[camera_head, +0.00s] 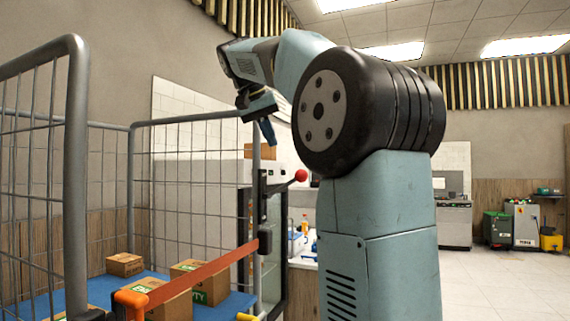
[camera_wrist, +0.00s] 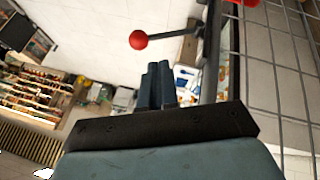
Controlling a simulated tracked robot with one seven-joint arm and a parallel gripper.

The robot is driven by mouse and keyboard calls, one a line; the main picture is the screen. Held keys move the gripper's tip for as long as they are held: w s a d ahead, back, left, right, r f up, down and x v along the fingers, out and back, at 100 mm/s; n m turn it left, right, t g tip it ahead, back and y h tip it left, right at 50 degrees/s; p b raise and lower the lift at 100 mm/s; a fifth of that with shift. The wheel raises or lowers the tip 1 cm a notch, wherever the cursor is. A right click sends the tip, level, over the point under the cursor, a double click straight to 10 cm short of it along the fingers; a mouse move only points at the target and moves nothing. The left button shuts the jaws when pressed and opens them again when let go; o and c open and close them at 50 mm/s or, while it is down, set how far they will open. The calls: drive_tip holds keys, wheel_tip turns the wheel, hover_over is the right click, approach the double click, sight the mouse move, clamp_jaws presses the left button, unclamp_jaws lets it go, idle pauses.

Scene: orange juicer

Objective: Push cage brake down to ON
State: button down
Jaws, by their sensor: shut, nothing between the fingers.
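The cage brake is a lever with a red ball knob (camera_head: 300,175) on a dark arm, fixed to the upright post of the roll cage (camera_head: 258,205). The lever points right and slightly up in the head view. The red ball (camera_wrist: 138,39) also shows in the wrist view, up and left of my fingers, with its arm running right to the post. My gripper (camera_head: 268,132) is above and left of the ball, pointing down, apart from the lever. Its fingers (camera_wrist: 158,82) are together with nothing between them.
An orange strap (camera_head: 205,272) crosses the cage front. Cardboard boxes (camera_head: 125,264) sit on the blue cage base (camera_head: 75,300). Wire mesh (camera_wrist: 285,75) is close on the right in the wrist view. Counters (camera_head: 453,222) and cleaning gear stand far right, with open floor before them.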

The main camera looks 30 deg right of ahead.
hover_over(286, 184)
drive_tip(key=s+a, duration=0.2)
drive_tip(key=s, duration=0.1)
wheel_tip(286, 184, down, 6)
drive_tip(key=shift+w+d+f, duration=0.1)
drive_tip(key=shift+d+f, duration=0.35)
drive_tip(key=shift+d, duration=0.3)
